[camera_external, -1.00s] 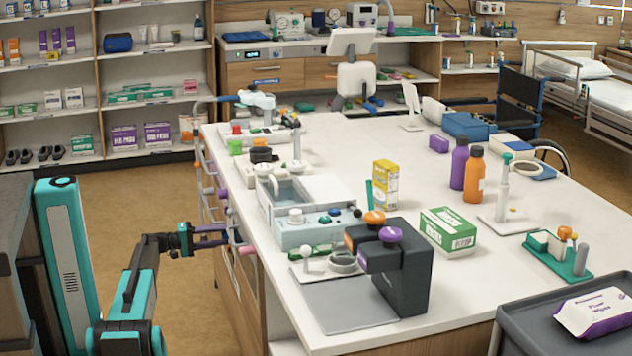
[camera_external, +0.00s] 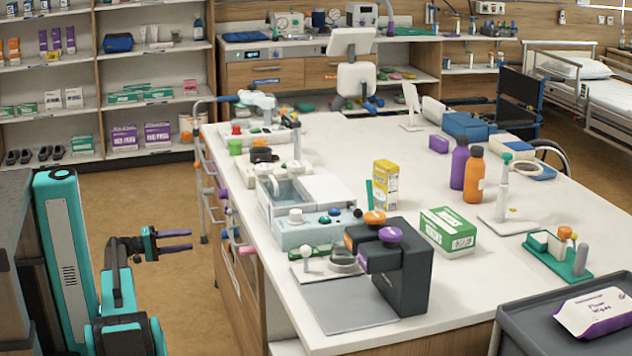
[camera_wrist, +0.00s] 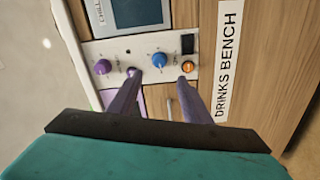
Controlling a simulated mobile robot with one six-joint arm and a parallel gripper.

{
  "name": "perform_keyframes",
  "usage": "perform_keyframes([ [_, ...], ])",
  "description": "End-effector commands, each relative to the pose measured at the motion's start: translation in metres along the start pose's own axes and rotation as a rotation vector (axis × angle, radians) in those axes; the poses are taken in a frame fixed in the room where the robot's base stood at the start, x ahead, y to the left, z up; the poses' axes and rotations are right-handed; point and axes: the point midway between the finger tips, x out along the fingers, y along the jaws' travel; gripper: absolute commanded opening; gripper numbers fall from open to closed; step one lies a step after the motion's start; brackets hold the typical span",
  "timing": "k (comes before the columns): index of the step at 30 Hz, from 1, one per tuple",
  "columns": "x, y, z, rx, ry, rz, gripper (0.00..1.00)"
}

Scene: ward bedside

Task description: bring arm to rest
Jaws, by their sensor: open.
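My gripper (camera_external: 175,241) is open and empty in the external view, left of the white bench and apart from it, with its two purple fingers pointing right toward the bench side. My teal arm is folded close to its column at the lower left. In the wrist view my gripper (camera_wrist: 160,82) shows two separated purple fingers with nothing between them. Beyond the fingers is a white control panel (camera_wrist: 206,48) with a purple knob (camera_wrist: 102,67), a blue knob (camera_wrist: 159,60) and an orange button (camera_wrist: 188,67).
The white bench (camera_external: 330,135) carries a dark machine (camera_external: 405,275), a green-white box (camera_external: 447,231) and bottles. A walker frame (camera_external: 200,160) and rails line its left side. A grey trolley (camera_external: 525,320) stands at lower right. The wooden floor (camera_external: 140,185) around my gripper is clear.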

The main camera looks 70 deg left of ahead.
Motion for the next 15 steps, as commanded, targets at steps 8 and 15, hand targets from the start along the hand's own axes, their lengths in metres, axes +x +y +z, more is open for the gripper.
perform_keyframes([
  [8, -0.0064, -0.0003, 0.0001, 0.000, 0.000, 0.000, 0.44],
  [15, -0.0061, -0.0002, 0.0000, 0.000, 0.000, 0.000, 0.44],
])
